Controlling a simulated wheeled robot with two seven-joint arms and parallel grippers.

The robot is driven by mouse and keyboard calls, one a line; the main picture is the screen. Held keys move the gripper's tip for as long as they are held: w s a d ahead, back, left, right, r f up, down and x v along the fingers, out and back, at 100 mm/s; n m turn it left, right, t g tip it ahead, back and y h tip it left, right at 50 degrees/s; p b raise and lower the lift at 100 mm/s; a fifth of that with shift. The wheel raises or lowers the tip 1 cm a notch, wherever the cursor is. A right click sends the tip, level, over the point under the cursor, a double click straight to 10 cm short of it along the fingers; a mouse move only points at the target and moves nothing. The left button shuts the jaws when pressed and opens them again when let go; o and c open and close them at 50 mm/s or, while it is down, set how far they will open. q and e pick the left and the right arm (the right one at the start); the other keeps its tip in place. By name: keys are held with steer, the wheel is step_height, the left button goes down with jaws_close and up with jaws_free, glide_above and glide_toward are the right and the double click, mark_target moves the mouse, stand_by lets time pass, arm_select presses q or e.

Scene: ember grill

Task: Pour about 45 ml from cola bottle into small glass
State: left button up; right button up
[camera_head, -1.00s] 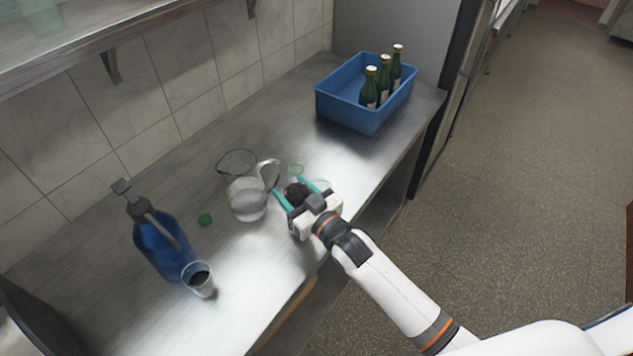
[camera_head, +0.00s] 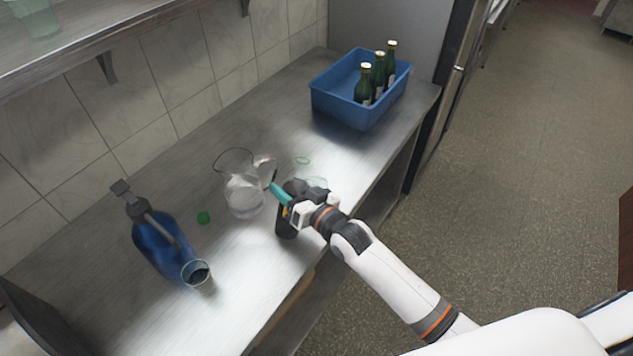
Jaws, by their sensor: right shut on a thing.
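My right gripper (camera_head: 284,198) is shut on a dark bottle (camera_head: 287,226), which looks like the cola bottle. The bottle is near the counter's front edge, its lower body showing below the fingers. Its upper part is partly hidden by the gripper, and I cannot tell whether its base touches the counter. A small glass (camera_head: 196,273) with dark liquid in it stands at the left, in front of the blue siphon bottle and well apart from the gripper. My left gripper is not in view.
A clear glass jug (camera_head: 243,190) stands just left of the gripper. A clear rim (camera_head: 317,183) shows behind the gripper. A blue crate (camera_head: 340,110) holds green bottles.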

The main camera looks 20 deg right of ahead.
steer(key=shift+d+f+m, duration=0.1)
steer(key=shift+m, duration=0.4)
steer(key=shift+w+d+f+m+g+b, duration=0.15)
steer(key=shift+f+m+g+b, duration=0.3)
steer(key=shift+m, duration=0.35)
steer(key=m, duration=0.1)
steer(key=s+a+f+m+g+b, duration=0.1)
steer(key=shift+f+m+y, duration=0.3)
steer(key=shift+y, duration=0.1)
steer(key=shift+s+a+f+m+b, duration=0.1)
steer(key=shift+a+f+m+b, duration=0.2)
steer(key=shift+f+m+b, duration=0.4)
steer(key=shift+r+m+g+y, duration=0.25)
steer(key=shift+r+m+y, duration=0.05)
steer(key=shift+s+a, duration=0.1)
steer(key=shift+m, duration=0.4)
steer(key=shift+a+m+g, duration=0.1)
steer(key=shift+m+g, duration=0.3)
steer(key=shift+m, duration=0.3)
steer(key=shift+r+y+p, duration=0.15)
steer(key=shift+y+p, duration=0.15)
steer(key=shift+p, duration=0.1)
